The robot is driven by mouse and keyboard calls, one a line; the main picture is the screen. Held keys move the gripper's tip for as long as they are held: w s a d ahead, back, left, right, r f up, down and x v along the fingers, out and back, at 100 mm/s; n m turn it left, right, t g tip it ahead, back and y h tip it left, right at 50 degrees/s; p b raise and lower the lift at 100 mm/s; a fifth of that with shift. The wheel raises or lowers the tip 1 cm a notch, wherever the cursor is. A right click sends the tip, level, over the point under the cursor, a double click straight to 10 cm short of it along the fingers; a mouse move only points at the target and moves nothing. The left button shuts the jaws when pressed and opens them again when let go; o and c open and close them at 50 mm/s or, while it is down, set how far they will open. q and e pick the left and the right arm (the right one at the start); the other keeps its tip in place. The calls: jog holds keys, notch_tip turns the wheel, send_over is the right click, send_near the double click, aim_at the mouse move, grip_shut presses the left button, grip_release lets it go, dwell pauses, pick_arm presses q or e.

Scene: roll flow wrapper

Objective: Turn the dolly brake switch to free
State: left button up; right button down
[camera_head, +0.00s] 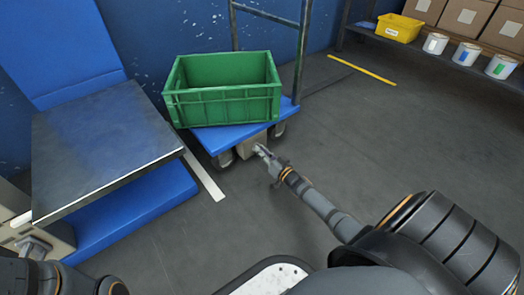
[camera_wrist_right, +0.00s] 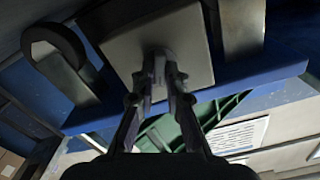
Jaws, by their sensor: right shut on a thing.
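The dolly (camera_head: 222,138) has a blue deck, a dark push frame and wheels, and carries a green crate (camera_head: 222,107). A beige brake box (camera_head: 250,146) hangs under the front edge of its deck. In the right wrist view the box shows as a pale square plate (camera_wrist_right: 118,42) with a small grey switch (camera_wrist_right: 159,62) at its middle. My right gripper (camera_head: 262,151) reaches the box from the front, and in the wrist view its fingers (camera_wrist_right: 163,78) are closed on the switch. The fingertips partly hide the switch, and its setting cannot be read. My left gripper is out of view.
A dark-topped table (camera_head: 100,150) with blue panels stands left of the dolly. A white floor line (camera_head: 205,178) runs between them. A shelf at the back right holds a yellow bin (camera_head: 399,27), cartons and several white tubs. The floor right of the dolly is clear.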

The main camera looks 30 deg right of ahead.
jog(key=shift+a+n+p, duration=0.15)
jog(key=shift+n+p, duration=1.05)
jog(key=shift+n, duration=3.9)
jog(key=c, duration=1.4)
grip_release()
jog(key=shift+s, duration=0.1)
jog(key=s, duration=0.8)
jog(key=s+d, duration=0.1)
jog(key=s, duration=0.3)
